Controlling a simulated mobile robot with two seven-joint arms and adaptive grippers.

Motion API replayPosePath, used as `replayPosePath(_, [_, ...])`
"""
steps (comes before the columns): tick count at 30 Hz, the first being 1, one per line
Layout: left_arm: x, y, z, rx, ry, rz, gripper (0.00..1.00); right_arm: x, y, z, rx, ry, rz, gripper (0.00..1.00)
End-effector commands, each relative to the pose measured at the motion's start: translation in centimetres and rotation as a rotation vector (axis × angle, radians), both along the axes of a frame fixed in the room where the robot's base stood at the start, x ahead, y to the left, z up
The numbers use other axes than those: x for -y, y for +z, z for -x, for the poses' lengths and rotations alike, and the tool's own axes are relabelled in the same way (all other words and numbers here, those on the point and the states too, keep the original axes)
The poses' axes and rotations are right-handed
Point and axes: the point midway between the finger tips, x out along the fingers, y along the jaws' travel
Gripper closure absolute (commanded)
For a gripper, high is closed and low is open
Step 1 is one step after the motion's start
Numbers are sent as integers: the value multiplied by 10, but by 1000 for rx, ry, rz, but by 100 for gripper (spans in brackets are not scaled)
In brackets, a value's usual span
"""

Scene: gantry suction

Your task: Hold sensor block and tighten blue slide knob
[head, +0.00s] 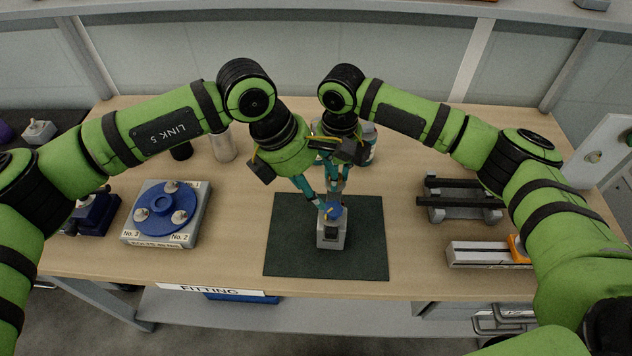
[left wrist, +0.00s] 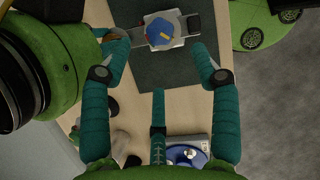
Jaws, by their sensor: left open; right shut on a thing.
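The grey sensor block (head: 331,236) stands on the dark mat (head: 290,255). Its blue slide knob (head: 334,211), with a yellow mark, is on top. In the left wrist view the knob (left wrist: 161,30) shows near the top, just beyond my left gripper's spread teal fingers. My left gripper (head: 322,199) is open, directly above and beside the knob; whether a finger touches it I cannot tell. My right gripper (head: 340,186) comes from behind and is shut on the sensor block; its contact is largely hidden by the left gripper and knob.
A fixture with a blue disc (head: 163,206) stands left of the mat. A black-railed rack (head: 460,199) and a grey-and-orange device (head: 490,253) stand at right. A pale cylinder (head: 222,147) stands behind left. Both arms crowd together above the mat.

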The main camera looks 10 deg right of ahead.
Motion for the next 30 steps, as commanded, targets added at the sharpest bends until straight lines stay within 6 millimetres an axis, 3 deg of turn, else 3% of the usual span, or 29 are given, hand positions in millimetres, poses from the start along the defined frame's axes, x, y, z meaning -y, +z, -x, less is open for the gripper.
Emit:
replayPosePath(10, [1, 3, 9, -9, 89, -26, 38, 0, 0, 0, -1, 0, 1, 100])
replayPosePath(24, [0, 29, 35, 1, 693, -31, 38, 0, 0, 0, 0, 0, 1, 100])
replayPosePath(30, [1, 33, 36, 0, 802, -4, 38, 0, 0, 0, 0, 0, 0, 100])
